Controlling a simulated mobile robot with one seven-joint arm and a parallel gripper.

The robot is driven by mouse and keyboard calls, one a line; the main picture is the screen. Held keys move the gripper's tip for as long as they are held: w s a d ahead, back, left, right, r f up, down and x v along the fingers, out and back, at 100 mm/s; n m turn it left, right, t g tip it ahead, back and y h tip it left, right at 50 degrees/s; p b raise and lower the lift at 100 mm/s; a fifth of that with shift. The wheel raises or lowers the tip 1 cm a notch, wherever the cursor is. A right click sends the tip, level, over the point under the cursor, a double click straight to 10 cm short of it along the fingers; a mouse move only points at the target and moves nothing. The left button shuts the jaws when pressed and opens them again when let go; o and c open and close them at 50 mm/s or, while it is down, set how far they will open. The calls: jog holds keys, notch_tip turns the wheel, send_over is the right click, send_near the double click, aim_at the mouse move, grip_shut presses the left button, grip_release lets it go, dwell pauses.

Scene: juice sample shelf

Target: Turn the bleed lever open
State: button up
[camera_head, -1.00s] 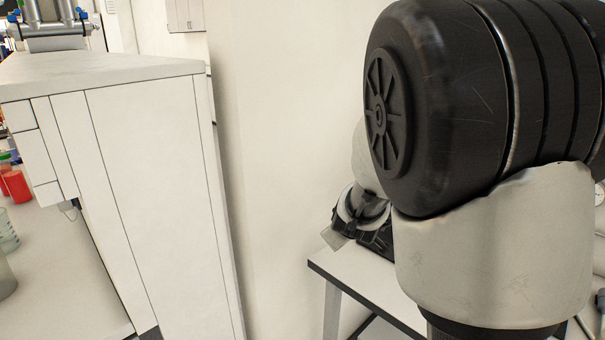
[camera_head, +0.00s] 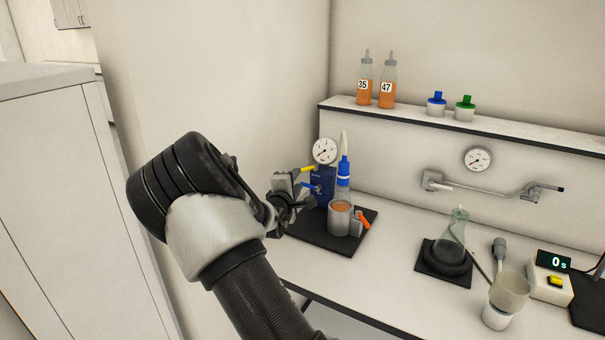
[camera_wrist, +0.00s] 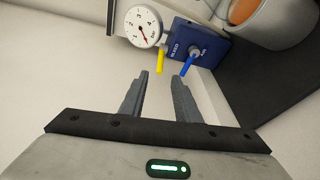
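A blue box (camera_head: 324,186) stands on the bench with a yellow lever (camera_head: 308,168) and a blue lever (camera_head: 308,187). In the wrist view, the yellow lever (camera_wrist: 160,61) and blue lever (camera_wrist: 188,65) stick out from the box (camera_wrist: 204,46) toward my gripper. BLEED lettering sits between the two levers; AIR lettering lies on the blue lever's other side. My gripper (camera_wrist: 162,75) is open and empty, its fingertips short of both levers and apparently not touching them. In the head view, my gripper (camera_head: 305,200) is at the box's left, partly hidden by its own wrist.
A gauge (camera_head: 325,150) stands above the box. A metal cup of orange liquid (camera_head: 340,217) with an orange-handled part is close in front, on a black mat (camera_head: 312,238). A flask (camera_head: 450,238) stands farther right.

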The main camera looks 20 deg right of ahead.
aim_at(303, 171)
jog(key=x, duration=0.8)
jog(key=shift+w+d, duration=0.15)
jog(key=shift+w, duration=0.15)
grip_shut()
